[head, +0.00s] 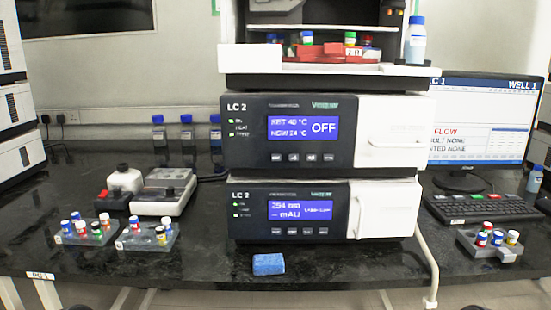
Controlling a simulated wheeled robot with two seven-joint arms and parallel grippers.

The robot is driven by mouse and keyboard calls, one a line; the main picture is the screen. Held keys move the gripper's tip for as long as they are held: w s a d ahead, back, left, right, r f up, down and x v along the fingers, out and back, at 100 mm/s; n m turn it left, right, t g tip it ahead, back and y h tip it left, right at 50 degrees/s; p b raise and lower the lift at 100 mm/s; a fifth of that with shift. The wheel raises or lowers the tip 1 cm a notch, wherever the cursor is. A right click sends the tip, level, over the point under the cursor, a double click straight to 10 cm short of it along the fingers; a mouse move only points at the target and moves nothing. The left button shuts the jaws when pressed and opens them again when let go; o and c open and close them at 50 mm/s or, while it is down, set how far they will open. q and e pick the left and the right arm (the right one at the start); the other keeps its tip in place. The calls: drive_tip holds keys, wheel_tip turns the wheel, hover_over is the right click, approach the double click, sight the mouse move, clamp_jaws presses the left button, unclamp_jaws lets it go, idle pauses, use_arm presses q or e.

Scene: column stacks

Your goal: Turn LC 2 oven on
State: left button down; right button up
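The LC 2 oven (262,157) is the upper of two dark-fronted LC 2 modules in the middle of the bench. Its blue screen (303,127) reads a set value of 40 °C, a lower current value and OFF in large letters. A row of small buttons (311,158) sits under the screen, and small green indicators are at its left. A white door panel (394,132) covers its right side and looks closed. Neither of my grippers is in view.
The lower LC 2 module (270,209) stands directly under the oven. A blue sponge (268,264) lies in front of it. Vial racks (150,240) stand at left, another rack (489,244) and a keyboard (482,207) at right. Vials and a bottle (416,42) sit above.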

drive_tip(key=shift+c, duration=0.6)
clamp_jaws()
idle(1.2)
